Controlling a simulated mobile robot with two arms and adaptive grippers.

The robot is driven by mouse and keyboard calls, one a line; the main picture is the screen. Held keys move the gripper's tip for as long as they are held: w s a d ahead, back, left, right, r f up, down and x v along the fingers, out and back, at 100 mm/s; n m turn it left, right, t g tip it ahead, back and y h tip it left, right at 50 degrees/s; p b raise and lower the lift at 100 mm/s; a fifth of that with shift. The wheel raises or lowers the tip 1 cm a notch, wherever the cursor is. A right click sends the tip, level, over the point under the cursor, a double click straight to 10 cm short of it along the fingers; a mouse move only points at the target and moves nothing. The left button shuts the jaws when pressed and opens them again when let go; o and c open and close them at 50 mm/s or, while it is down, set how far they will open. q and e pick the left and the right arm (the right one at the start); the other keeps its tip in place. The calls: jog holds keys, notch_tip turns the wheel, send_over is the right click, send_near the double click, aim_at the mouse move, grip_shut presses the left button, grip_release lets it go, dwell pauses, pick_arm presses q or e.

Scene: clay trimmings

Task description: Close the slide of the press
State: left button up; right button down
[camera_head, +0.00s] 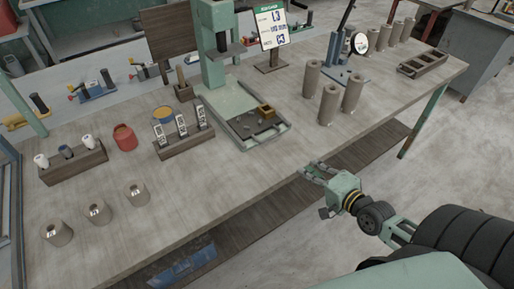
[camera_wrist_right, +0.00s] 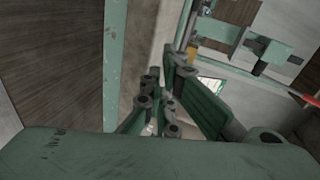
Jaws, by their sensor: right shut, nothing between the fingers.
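The green press (camera_head: 214,62) stands at the back middle of the table. Its slide (camera_head: 272,136), a shallow tray with a pale rim, sticks out of the press base toward the table's front edge. Small grey pieces and a small tan block lie on the slide. My right gripper (camera_head: 312,171) is shut and empty, just off the table's front edge, to the right of the slide and apart from it. Its fingers (camera_wrist_right: 160,108) also show in the right wrist view, with part of the press (camera_wrist_right: 268,55) at the upper right. My left gripper is not in view.
Grey cylinders (camera_head: 330,104) stand right of the slide. A wooden rack (camera_head: 187,142) with labelled tags stands close to its left. A sign (camera_head: 271,27) stands behind. A lower shelf (camera_head: 345,160) runs under the table. The front table strip beside the slide is clear.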

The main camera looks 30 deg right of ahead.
notch_tip(320, 180, up, 4)
jog(key=a, duration=0.2)
jog(key=p, duration=0.1)
send_near(270, 137)
jog(key=shift+m+t+y, duration=0.4)
jog(key=x, duration=0.5)
jog(key=shift+d+f, duration=0.3)
jog(key=shift+w+a+f, duration=0.1)
jog(key=shift+w+f, duration=0.1)
jog(key=shift+w, duration=0.4)
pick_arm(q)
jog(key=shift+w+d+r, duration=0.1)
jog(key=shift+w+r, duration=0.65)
pick_arm(e)
jog(key=shift+w, duration=0.15)
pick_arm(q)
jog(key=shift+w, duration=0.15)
